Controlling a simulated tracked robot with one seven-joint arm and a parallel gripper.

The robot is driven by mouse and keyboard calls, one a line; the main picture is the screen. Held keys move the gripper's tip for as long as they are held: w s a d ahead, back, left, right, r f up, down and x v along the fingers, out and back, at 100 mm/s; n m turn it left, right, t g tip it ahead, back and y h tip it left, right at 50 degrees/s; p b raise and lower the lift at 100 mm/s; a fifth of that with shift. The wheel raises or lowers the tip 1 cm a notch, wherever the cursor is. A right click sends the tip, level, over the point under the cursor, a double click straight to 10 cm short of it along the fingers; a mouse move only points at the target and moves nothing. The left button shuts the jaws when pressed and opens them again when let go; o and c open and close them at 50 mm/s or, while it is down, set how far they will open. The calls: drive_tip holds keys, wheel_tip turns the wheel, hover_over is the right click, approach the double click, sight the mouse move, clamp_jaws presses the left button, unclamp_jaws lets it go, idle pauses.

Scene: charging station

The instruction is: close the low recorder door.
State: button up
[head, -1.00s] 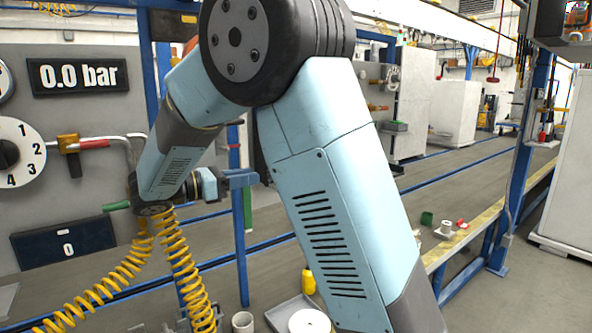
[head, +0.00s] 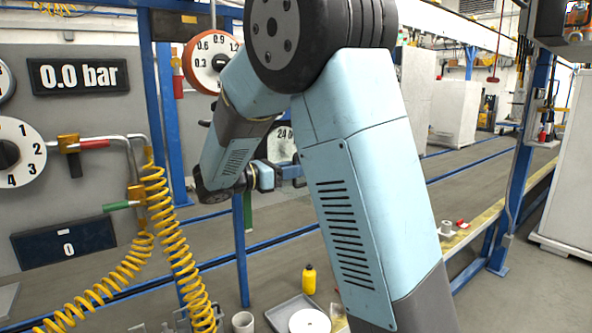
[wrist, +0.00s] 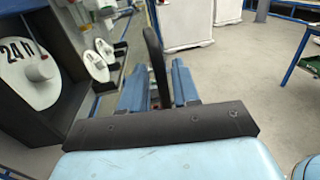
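The low recorder shows in the wrist view as a dark box at left with a white disc (wrist: 28,75) marked 24 h. Its disc (head: 281,146) also shows in the head view, partly hidden behind my arm. A thin dark upright piece (wrist: 154,62) stands in front of my gripper in the wrist view; I cannot tell whether it is the recorder door seen edge-on. My gripper (wrist: 160,88) is open, its two blue fingers apart on either side of that piece. Contact cannot be told. In the head view my gripper (head: 289,171) is beside the recorder, partly hidden by my arm.
A red-rimmed dial (head: 206,62) sits above the recorder. Blue posts (head: 241,250) and yellow coiled hoses (head: 180,250) stand at left. A yellow bottle (head: 309,279) and grey tray (head: 283,311) are low in front. White cabinets (wrist: 186,22) stand beyond open floor.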

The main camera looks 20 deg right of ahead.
drive_tip(key=shift+d, duration=0.25)
drive_tip(key=shift+c, duration=0.4)
clamp_jaws()
drive_tip(key=shift+w+r, duration=0.1)
